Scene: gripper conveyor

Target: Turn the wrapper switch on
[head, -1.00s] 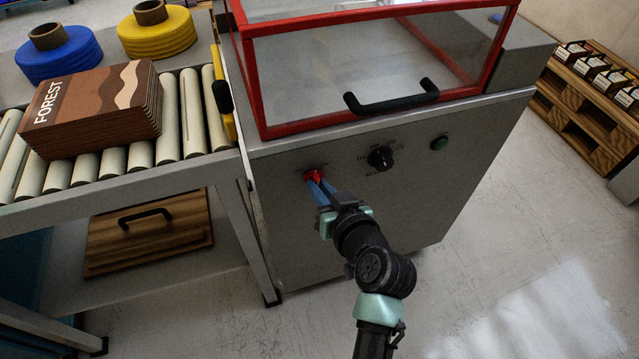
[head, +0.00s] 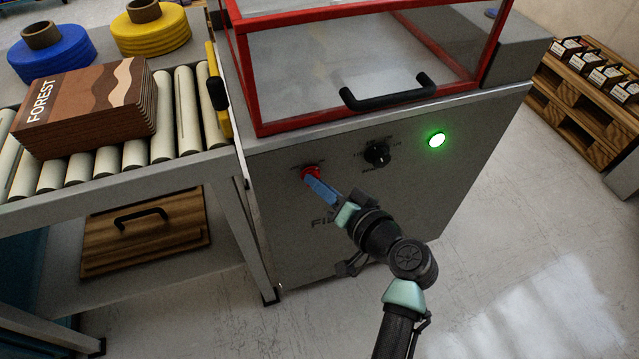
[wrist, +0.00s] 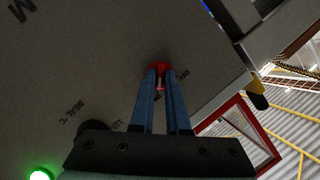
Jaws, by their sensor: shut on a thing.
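The red wrapper switch (head: 310,172) is on the front panel of the grey wrapper machine (head: 300,230), at the panel's upper left. My gripper (head: 312,180) has its blue fingers shut on the switch. In the wrist view the red switch (wrist: 159,68) shows between and just beyond the fingertips (wrist: 160,76), which partly hide it. Lettering beside it is partly covered. The round indicator lamp (head: 437,140) at the panel's right glows bright green, and its glow (wrist: 40,174) also shows at the wrist view's lower left.
A black dial (head: 377,154) sits between switch and lamp. Above is a red-framed clear cover (head: 370,60) with a black handle (head: 388,92).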

